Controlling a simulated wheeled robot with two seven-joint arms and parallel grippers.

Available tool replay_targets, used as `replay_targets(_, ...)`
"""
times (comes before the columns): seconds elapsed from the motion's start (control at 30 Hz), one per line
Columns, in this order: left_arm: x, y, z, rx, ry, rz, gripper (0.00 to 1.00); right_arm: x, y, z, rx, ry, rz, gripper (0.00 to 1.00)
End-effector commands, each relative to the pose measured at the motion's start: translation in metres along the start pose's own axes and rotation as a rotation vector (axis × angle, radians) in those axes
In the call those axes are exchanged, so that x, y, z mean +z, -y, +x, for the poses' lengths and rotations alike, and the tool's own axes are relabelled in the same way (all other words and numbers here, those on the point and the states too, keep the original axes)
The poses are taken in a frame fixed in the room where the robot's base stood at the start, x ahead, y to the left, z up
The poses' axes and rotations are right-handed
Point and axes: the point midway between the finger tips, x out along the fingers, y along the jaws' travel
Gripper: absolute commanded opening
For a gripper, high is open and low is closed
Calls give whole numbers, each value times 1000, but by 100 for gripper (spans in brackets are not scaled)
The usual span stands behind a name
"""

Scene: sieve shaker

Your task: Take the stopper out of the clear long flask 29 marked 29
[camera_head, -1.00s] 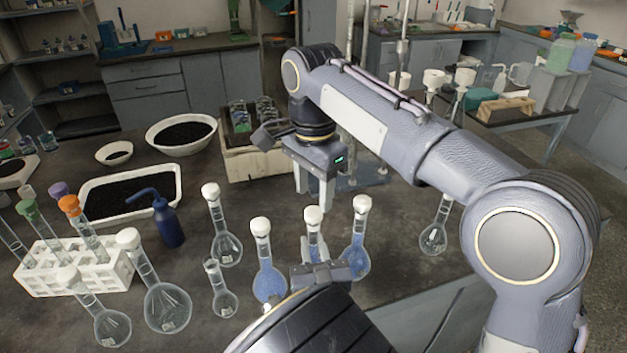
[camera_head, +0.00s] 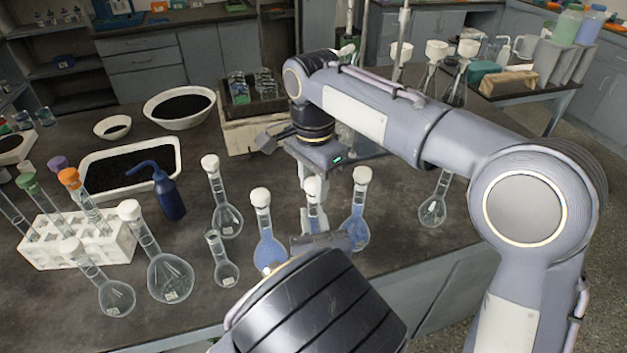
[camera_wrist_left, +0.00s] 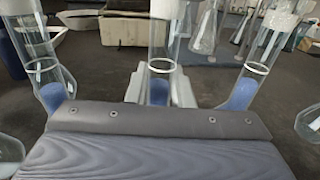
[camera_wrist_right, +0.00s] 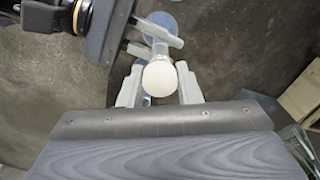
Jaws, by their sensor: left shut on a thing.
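A long-necked flask (camera_head: 312,216) with a round white stopper (camera_head: 312,187) stands in the middle of the flask group. No number is readable on it. My left gripper (camera_head: 318,240) is shut around its neck, which also shows between the fingers in the left wrist view (camera_wrist_left: 160,75). Blue shows low in that neck. My right gripper (camera_head: 314,172) is directly above, pointing down. In the right wrist view its fingers (camera_wrist_right: 159,88) are apart on both sides of the white stopper (camera_wrist_right: 159,78), with small gaps. The flask's lower body is hidden behind my left gripper.
Blue-filled flasks stand close on the left (camera_head: 268,250) and right (camera_head: 357,232). Clear flasks (camera_head: 226,218) stand further left, beside a white tube rack (camera_head: 80,240) and a blue wash bottle (camera_head: 169,195). Another clear flask (camera_head: 433,208) is at right.

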Motion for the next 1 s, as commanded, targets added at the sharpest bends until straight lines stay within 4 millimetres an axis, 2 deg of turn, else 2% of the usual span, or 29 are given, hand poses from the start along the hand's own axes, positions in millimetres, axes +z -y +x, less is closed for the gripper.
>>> replay_targets(0.07, 0, 0, 0, 0, 1, 0, 0, 0, 0, 0, -1, 0, 0, 4)
replay_targets(0.17, 0, 0, 0, 0, 1, 0, 0, 0, 0, 0, -1, 0, -15, 3)
replay_targets(0.27, 0, 0, 0, -1, 1, 0, 0, 0, 0, 0, -1, 0, -117, 3)
replay_targets(0.37, 0, 0, 0, -1, 1, 0, 0, 0, 0, 0, -1, 0, -331, 3)
replay_targets(1.0, 0, 0, 0, -1, 1, 0, 0, 0, 0, -2, -2, 1, -2021, 3)
